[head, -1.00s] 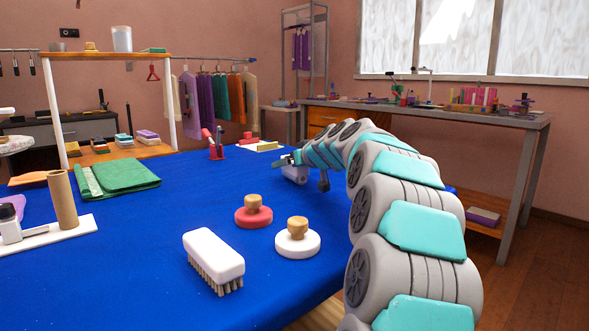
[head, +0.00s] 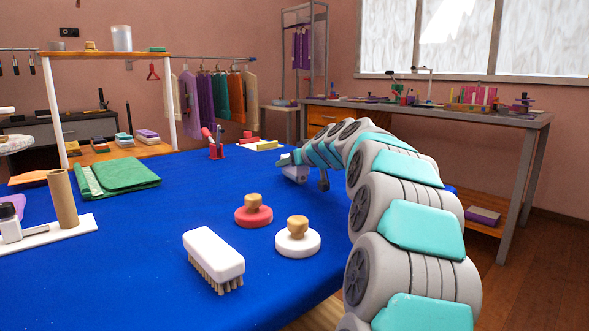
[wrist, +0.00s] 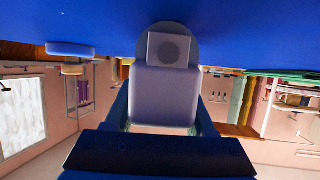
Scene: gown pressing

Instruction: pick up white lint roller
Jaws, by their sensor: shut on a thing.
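The white lint roller (wrist: 165,97) is the pale, rounded block in the middle of the wrist view, with a grey round end against the blue table. My gripper (wrist: 162,112) has one finger on each side of it and is shut on it. In the head view the roller (head: 295,174) is a small pale shape beneath my gripper (head: 287,160), at the far right part of the blue table. It is partly covered by the gripper. I cannot tell whether it still touches the table.
On the blue table (head: 185,230) are a white brush (head: 213,254), a red-based stamp (head: 254,215), a white-based stamp (head: 297,243) and a folded green cloth (head: 118,177).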

